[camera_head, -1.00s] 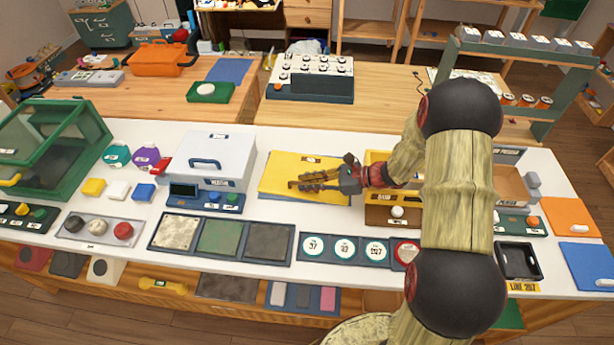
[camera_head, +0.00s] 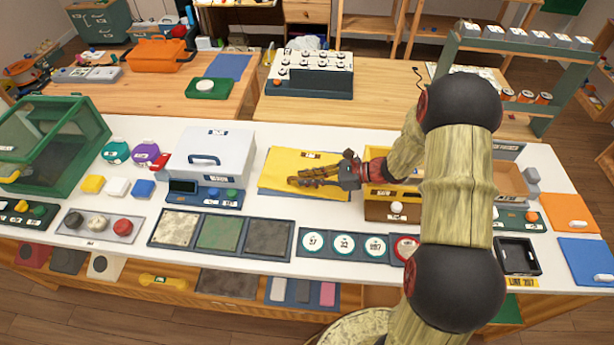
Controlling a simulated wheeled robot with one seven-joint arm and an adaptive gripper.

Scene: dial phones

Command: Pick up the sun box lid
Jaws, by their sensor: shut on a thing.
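A flat yellow panel (camera_head: 292,164) with a small dark label, apparently the lid, lies over a blue mat (camera_head: 268,192) on the white counter. The label is too small to read. My gripper (camera_head: 296,182) reaches in from the right, low over the panel's front half. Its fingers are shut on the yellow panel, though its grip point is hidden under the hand. I cannot see a clear gap between panel and mat. An open yellow box (camera_head: 385,212) with a white knob stands just right of the panel, partly behind my arm.
A white case (camera_head: 215,150) with a blue handle stands left of the panel. A dark tray of textured tiles (camera_head: 183,256) and a strip of round numbered dials (camera_head: 345,247) lie in front. Bare white counter (camera_head: 262,218) shows between.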

